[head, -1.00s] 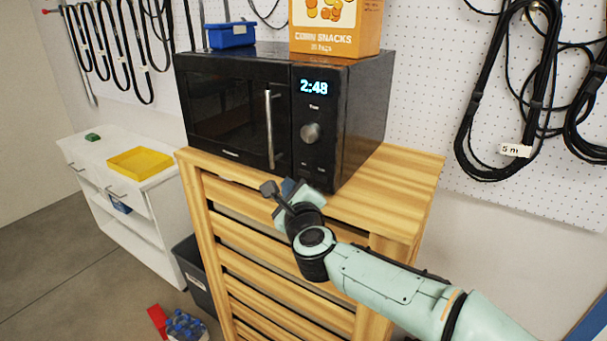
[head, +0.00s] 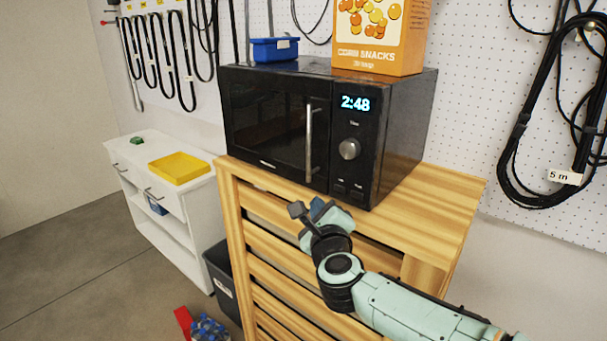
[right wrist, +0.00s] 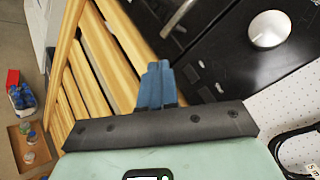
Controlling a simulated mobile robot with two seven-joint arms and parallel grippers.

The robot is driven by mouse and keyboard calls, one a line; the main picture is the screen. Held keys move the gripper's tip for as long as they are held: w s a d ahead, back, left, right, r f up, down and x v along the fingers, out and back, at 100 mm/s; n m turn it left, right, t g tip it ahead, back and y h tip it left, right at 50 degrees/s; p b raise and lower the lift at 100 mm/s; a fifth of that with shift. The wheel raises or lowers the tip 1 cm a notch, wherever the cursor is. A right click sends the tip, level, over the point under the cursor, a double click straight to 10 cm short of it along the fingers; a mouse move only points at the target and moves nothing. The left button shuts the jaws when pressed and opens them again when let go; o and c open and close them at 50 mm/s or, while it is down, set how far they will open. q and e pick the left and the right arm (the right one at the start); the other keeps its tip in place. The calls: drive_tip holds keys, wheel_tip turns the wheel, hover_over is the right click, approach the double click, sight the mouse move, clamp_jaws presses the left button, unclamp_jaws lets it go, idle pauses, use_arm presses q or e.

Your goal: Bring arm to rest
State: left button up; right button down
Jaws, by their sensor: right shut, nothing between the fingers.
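My right arm comes in from the lower right in the head view. Its gripper (head: 318,210) is in front of the wooden cabinet's top edge, below the microwave's door. In the right wrist view the blue-grey fingers (right wrist: 157,85) are together with nothing between them. The black microwave (head: 268,125) stands on the wooden slatted cabinet (head: 440,195), its door closed and its display reading 2:48. The gripper looks apart from the microwave; whether it touches the cabinet I cannot tell. My left gripper is not in view.
A corn snacks box (head: 380,40) and a blue bin (head: 275,50) sit on the microwave. A white shelf unit (head: 150,190) with a yellow tray (head: 179,168) stands at left. A dark bin (head: 222,285) and bottles (head: 208,328) are on the floor. Cables hang on the pegboard.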

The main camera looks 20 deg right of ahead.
drive_tip(key=w+a+f+n+g+y+p, duration=0.2)
drive_tip(key=f+n, duration=0.6)
drive_tip(key=f, duration=1.2)
drive_tip(key=s+a+f+n+g+y, duration=0.1)
drive_tip(key=s+f+n+g, duration=0.25)
drive_tip(key=f, duration=0.75)
drive_tip(key=s+a+f+n+g+y, duration=0.1)
drive_tip(key=s+f+n+g, duration=0.2)
drive_tip(key=f, duration=0.8)
drive_tip(key=s+a+f+n+g+y, duration=0.15)
drive_tip(key=s+f+n+g, duration=0.35)
drive_tip(key=s+f, duration=0.8)
use_arm(q)
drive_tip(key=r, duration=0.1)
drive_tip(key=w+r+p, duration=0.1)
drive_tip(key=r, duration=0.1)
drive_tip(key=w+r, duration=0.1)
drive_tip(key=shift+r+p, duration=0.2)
drive_tip(key=shift+p, duration=0.2)
use_arm(e)
drive_tip(key=s+a+f+n+g+y, duration=0.1)
drive_tip(key=s+a+f+n+g, duration=0.1)
drive_tip(key=s, duration=0.8)
drive_tip(key=s+a+f+n+g+y, duration=0.1)
drive_tip(key=s+a+f+n+g, duration=0.1)
drive_tip(key=s, duration=0.8)
drive_tip(key=shift+a+f+n, duration=0.65)
drive_tip(key=shift+f+n, duration=0.05)
drive_tip(key=shift+n, duration=0.05)
